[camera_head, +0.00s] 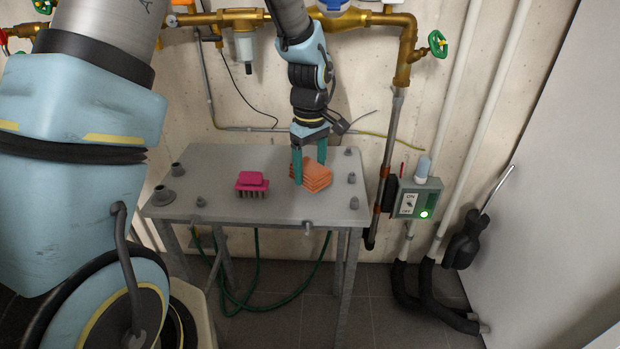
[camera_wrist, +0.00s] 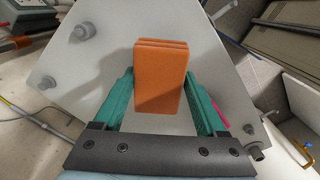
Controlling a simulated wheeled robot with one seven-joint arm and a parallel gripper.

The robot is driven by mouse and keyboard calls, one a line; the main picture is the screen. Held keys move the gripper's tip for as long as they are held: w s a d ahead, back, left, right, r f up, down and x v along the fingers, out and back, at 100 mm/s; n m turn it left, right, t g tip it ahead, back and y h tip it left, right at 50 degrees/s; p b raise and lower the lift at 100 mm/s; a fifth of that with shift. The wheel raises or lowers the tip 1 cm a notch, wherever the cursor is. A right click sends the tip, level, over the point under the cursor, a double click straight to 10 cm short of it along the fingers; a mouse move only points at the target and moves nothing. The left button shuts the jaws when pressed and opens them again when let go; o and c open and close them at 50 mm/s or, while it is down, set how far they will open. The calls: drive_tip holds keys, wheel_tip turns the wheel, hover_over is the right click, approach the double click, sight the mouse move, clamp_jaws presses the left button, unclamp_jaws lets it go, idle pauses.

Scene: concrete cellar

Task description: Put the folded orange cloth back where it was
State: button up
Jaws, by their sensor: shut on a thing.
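The folded orange cloth (camera_head: 317,176) is a small layered stack at the right part of the grey table (camera_head: 225,165). It also shows in the wrist view (camera_wrist: 160,75), between the two teal fingers. My gripper (camera_head: 310,165) points down at the table from behind and is shut on the cloth, with a fingertip against each side. The cloth is at or just above the table top; I cannot tell whether it touches. The fingers hide part of it in the head view.
A pink brush (camera_head: 252,184) stands bristles down on the table, left of the cloth. Grey knobs (camera_head: 178,170) sit near the table's corners. Brass pipes (camera_head: 405,50) run along the wall behind. A switch box (camera_head: 410,200) is to the right. The table's middle front is clear.

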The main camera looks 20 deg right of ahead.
sight(310, 167)
drive_tip(key=shift+f, duration=1.65)
drive_tip(key=shift+f, duration=0.15)
drive_tip(key=o, duration=1.2)
drive_tip(key=shift+o, duration=0.2)
wheel_tip(310, 167, up, 12)
drive_tip(key=shift+r+b, duration=0.2)
drive_tip(key=shift+b, duration=0.3)
